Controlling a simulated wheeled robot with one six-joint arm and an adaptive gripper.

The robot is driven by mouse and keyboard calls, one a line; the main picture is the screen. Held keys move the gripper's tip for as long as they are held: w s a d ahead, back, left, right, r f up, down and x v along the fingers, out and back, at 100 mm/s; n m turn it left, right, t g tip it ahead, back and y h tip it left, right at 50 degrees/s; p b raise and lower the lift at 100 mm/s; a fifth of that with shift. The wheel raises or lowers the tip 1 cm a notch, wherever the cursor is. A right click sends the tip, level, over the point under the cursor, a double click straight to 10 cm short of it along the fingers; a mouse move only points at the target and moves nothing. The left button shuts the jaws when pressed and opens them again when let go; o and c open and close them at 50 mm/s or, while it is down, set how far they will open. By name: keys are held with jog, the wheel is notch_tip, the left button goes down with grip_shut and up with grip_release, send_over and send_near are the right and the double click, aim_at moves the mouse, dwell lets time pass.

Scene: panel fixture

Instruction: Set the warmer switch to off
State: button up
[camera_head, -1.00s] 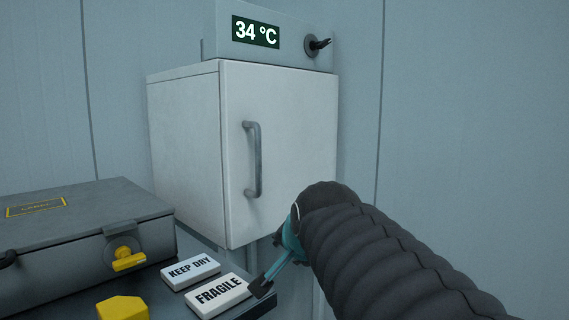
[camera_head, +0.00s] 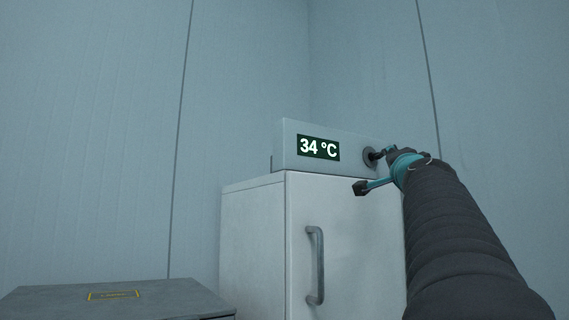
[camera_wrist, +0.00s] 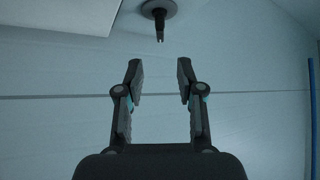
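The dark switch (camera_head: 371,156) sits on a round base at the right of the display, partly hidden by my gripper in the head view. In the wrist view the switch (camera_wrist: 159,22) is a dark lever on a round disc, beyond my fingertips and roughly centred between them. My gripper (camera_wrist: 160,70) is open with nothing between its fingers; in the head view it is close to the switch.
The cabinet door has a grey vertical handle (camera_head: 316,265) below the control box. A grey case (camera_head: 60,303) with a yellow-framed label is at the lower left. Pale panel walls stand behind, and the space left of the cabinet is clear above the case.

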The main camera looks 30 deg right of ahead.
aim_at(382, 155)
jog(key=p+x, duration=0.5)
jog(key=x, duration=0.6)
jog(key=shift+w+r+p, duration=0.15)
jog(key=shift+w+p, duration=0.05)
jog(key=shift+p, duration=0.15)
jog(key=shift+w+d, duration=0.35)
jog(key=shift+w, duration=0.1)
grip_shut()
